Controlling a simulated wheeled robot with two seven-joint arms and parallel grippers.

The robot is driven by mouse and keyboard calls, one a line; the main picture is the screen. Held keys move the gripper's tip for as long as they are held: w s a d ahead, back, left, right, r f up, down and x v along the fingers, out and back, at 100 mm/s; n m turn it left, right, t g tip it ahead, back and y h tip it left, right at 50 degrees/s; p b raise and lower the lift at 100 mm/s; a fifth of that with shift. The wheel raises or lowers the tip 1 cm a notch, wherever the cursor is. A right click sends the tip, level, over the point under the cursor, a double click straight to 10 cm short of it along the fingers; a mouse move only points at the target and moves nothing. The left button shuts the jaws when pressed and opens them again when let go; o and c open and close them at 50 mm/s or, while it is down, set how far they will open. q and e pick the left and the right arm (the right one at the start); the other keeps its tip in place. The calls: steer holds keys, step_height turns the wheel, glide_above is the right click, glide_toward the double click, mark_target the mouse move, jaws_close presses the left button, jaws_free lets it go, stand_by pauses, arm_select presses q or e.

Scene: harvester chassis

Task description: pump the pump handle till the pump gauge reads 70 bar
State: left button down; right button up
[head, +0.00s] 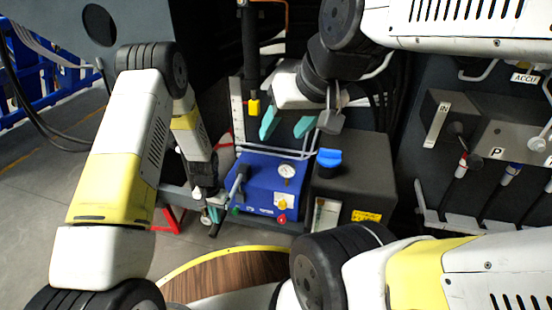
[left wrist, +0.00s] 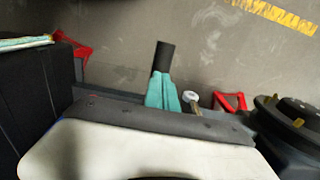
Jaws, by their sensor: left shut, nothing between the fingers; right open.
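The blue pump unit (head: 262,188) stands in the middle of the head view, with its round white pump gauge (head: 287,170) on top. The gauge's needle is too small to read. A grey lever that looks like the pump handle (head: 238,181) slants down at the pump's left side. My left gripper (head: 214,212) is shut and empty beside this lever. In the left wrist view its teal fingers (left wrist: 163,93) are together, and a black grip (left wrist: 163,57) shows just past their tips. I cannot tell whether they touch. My right gripper (head: 287,128) is open and empty above and behind the pump.
A dark box (head: 355,175) with a blue cap (head: 329,158) stands right of the pump. A panel with levers and hose couplings (head: 490,150) is at the right. A round wooden top (head: 225,276) lies in front. A red frame (head: 168,222) is on the floor at left.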

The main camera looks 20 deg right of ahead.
arm_select(q)
steer(key=shift+w+d+f, duration=0.15)
steer(key=shift+w+f, duration=0.05)
steer(key=shift+f, duration=0.95)
steer(key=shift+w+d+f, duration=0.1)
steer(key=shift+w+f, duration=0.05)
steer(key=shift+f, duration=0.95)
step_height(320, 180, up, 12)
steer(key=s, duration=0.1)
steer(key=shift+s+a+r, duration=0.15)
steer(key=shift+a+r, duration=0.1)
steer(key=shift+a, duration=0.15)
steer(key=s+a+r+n+t+h, duration=0.1)
steer(key=s+a+r, duration=0.2)
steer(key=r, duration=1)
steer(key=s+a+r+n+t+h, duration=0.1)
steer(key=s+a+r, duration=0.1)
steer(key=r, duration=1.1)
steer(key=s+a+r+n+t, duration=0.1)
steer(key=s+a+r+t, duration=0.1)
steer(key=s+r, duration=0.4)
steer(key=s+a+r+n+t, duration=0.2)
steer(key=s+r, duration=0.4)
steer(key=s, duration=0.5)
steer(key=shift+a+r, duration=0.35)
steer(key=shift+a, duration=0.3)
steer(key=shift+s, duration=0.1)
